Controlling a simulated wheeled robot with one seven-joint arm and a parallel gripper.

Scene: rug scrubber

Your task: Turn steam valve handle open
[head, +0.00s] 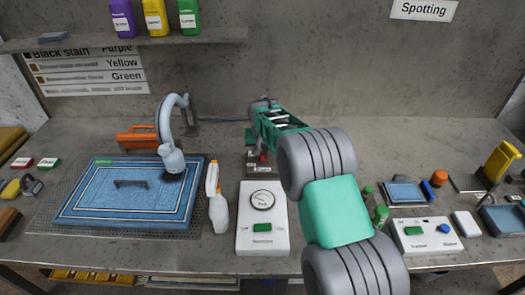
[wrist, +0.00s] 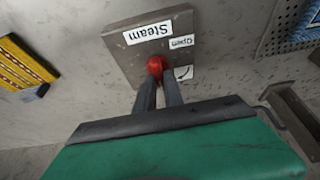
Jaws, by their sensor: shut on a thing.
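The steam valve plate (wrist: 115,42) is a grey panel with a "Steam" label and a smaller "Open" label in the wrist view. A curved mark shows beside the handle. In the head view the valve plate (head: 258,168) is a small dark panel behind the white gauge box, with a bit of red handle (head: 263,156) showing. My arm covers the area to its right.
The white gauge box (head: 264,230) stands just in front of the valve. A white spray bottle (head: 217,205) and a blue rug (head: 130,193) under a grey hose arm (head: 171,130) are to the left. Small green items (head: 381,216) and a white control box (head: 426,234) are to the right.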

